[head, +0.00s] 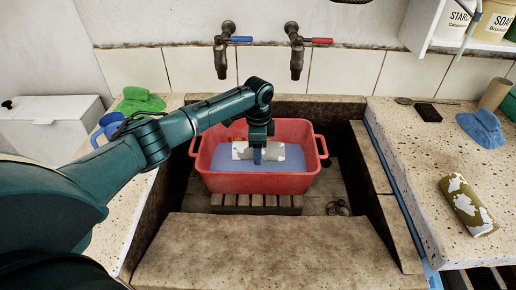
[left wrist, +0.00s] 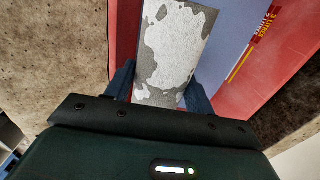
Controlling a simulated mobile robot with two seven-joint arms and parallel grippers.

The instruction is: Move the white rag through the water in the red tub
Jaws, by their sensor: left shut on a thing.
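The red tub (head: 262,184) stands in the stone trough and holds bluish water (head: 225,158). The white rag (head: 276,152), with grey patches, is inside the tub at the water. It also shows in the left wrist view (left wrist: 178,45), between the two blue fingers. My left gripper (head: 257,158) reaches down into the tub from above and is shut on the rag. I cannot tell how deep the rag sits in the water. The gripper hides the rag's middle in the head view. My right gripper is not in view.
Two taps (head: 296,60) hang on the wall behind the tub. A green cloth (head: 140,101) and blue mug (head: 108,124) are on the left ledge. The front stone slab is clear.

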